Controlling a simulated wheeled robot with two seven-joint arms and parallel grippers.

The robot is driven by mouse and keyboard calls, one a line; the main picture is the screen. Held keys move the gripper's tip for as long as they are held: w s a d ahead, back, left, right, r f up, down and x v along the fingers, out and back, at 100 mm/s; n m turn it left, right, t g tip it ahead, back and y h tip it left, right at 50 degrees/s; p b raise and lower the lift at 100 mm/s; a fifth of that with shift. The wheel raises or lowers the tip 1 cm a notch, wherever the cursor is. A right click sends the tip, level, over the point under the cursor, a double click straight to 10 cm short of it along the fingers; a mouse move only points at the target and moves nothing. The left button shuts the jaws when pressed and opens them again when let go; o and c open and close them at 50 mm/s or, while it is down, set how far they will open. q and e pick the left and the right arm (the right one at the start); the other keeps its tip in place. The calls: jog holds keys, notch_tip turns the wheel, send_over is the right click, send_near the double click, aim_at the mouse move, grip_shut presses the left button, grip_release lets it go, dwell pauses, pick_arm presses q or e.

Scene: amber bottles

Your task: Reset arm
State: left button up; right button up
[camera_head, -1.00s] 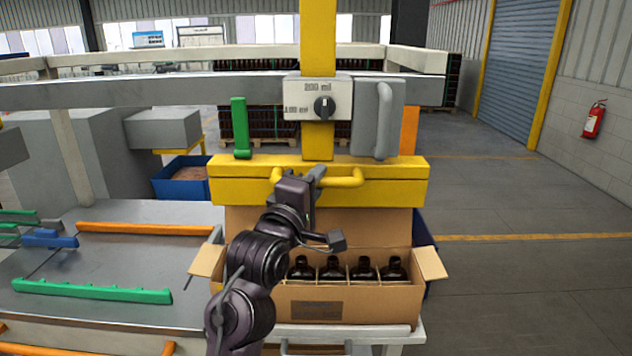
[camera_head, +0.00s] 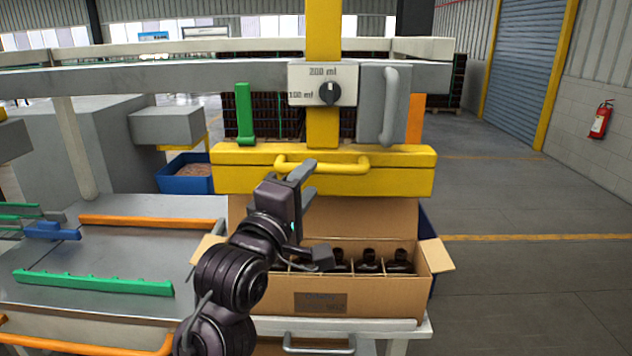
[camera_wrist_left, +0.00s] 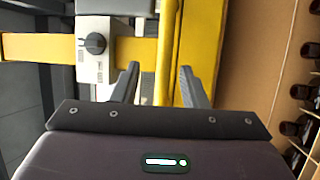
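My left gripper (camera_head: 302,180) is in front of the yellow bar (camera_head: 400,172) and its yellow handle (camera_head: 335,166). In the left wrist view, the two fingers (camera_wrist_left: 158,85) are spread apart, with the yellow handle (camera_wrist_left: 166,50) seen between them and nothing visibly gripped. My right gripper is not in view.
An open cardboard box (camera_head: 370,298) with several amber bottles (camera_head: 368,262) stands under the yellow bar. A dial box (camera_head: 323,84), green lever (camera_head: 244,112) and grey handle (camera_head: 389,105) are above. A metal table (camera_head: 110,255) with green and orange rails lies left. The floor at right is clear.

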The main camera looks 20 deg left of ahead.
pick_arm(q)
jog(key=shift+v, duration=0.75)
